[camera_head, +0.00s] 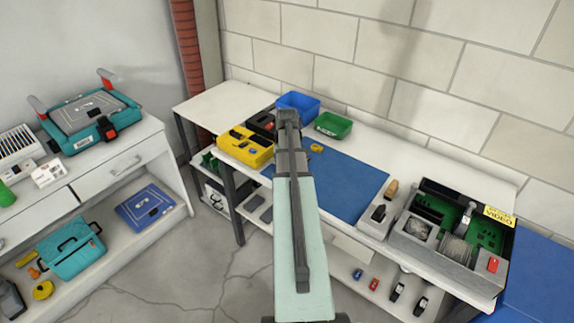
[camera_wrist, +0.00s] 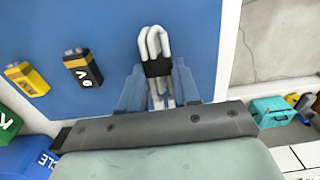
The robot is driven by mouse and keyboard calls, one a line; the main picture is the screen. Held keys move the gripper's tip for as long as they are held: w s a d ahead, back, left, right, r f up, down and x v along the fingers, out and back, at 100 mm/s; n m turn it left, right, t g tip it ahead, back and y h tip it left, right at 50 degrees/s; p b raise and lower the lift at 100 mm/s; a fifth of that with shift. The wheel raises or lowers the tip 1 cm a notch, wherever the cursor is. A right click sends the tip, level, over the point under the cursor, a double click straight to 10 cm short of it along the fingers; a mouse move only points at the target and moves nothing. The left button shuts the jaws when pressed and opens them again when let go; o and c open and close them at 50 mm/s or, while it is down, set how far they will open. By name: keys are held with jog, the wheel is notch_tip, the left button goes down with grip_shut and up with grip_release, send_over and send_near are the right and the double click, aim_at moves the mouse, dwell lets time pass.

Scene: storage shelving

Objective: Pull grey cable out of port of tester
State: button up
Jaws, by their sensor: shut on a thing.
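In the wrist view, a pale grey cable (camera_wrist: 153,42), bent into a loop and bound with a black band, is between the two blue fingers of my gripper (camera_wrist: 159,88). The gripper is shut on this bundle, above a blue mat (camera_wrist: 205,30). In the camera_head view my gripper (camera_head: 288,117) is at the far end of my arm, near the back of the workbench. The cable cannot be made out there. I cannot identify the tester or its port for sure in either view, nor see a plug end of the cable.
A yellow battery (camera_wrist: 27,78) and a black battery (camera_wrist: 83,68) lie on the mat. A yellow case (camera_head: 246,153), a blue bin (camera_head: 299,101) and a green bin (camera_head: 333,125) stand around my gripper. The mat's middle is mostly clear.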

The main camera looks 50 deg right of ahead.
jog(key=shift+s+a+f, duration=0.1)
jog(key=shift+s+f, duration=0.1)
jog(key=shift+f, duration=0.5)
